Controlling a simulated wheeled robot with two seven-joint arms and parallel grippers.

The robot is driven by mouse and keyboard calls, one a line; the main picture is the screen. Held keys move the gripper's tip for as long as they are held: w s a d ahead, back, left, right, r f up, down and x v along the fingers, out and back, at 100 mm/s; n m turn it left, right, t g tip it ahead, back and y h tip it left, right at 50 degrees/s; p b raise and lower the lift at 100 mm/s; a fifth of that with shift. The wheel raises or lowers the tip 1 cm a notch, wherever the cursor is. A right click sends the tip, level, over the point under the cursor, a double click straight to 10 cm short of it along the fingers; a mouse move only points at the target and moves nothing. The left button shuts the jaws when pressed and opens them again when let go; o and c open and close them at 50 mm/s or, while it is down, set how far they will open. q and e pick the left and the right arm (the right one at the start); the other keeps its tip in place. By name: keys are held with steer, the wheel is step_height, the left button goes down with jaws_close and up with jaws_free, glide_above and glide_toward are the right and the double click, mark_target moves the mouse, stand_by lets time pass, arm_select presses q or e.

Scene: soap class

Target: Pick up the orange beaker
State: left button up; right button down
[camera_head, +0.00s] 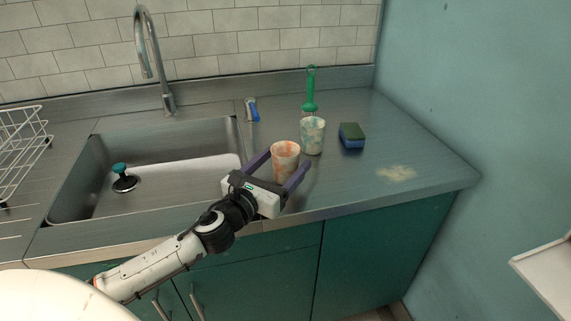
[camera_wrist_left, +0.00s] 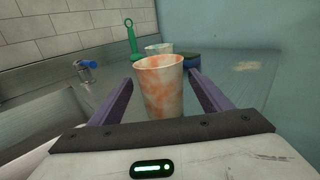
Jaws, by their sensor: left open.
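The orange beaker (camera_head: 285,159), white with orange blotches, stands upright on the steel counter right of the sink. My left gripper (camera_head: 284,163) is open, with one purple finger on each side of the beaker. In the left wrist view, the beaker (camera_wrist_left: 159,86) stands upright between the open fingers (camera_wrist_left: 160,95), with a visible gap at least on the left side. Whether the right finger touches it I cannot tell. The beaker's lower part is partly hidden by the gripper. My right gripper is not in view.
A white and green beaker (camera_head: 313,136) stands just behind. A green-handled brush (camera_head: 311,90), a blue and green sponge (camera_head: 351,136) and a small blue-topped item (camera_head: 252,109) are nearby. The sink (camera_head: 160,180) with a plug is left; a wire rack (camera_head: 22,150) is far left. The right counter is clear apart from a stain.

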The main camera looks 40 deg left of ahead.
mark_target(291, 154)
arm_select(q)
steer(key=w, duration=0.4)
steer(key=shift+w+r, duration=0.1)
steer(key=shift+w, duration=0.2)
steer(key=shift+a, duration=0.1)
steer(key=c, duration=1.1)
steer(key=shift+r, duration=0.1)
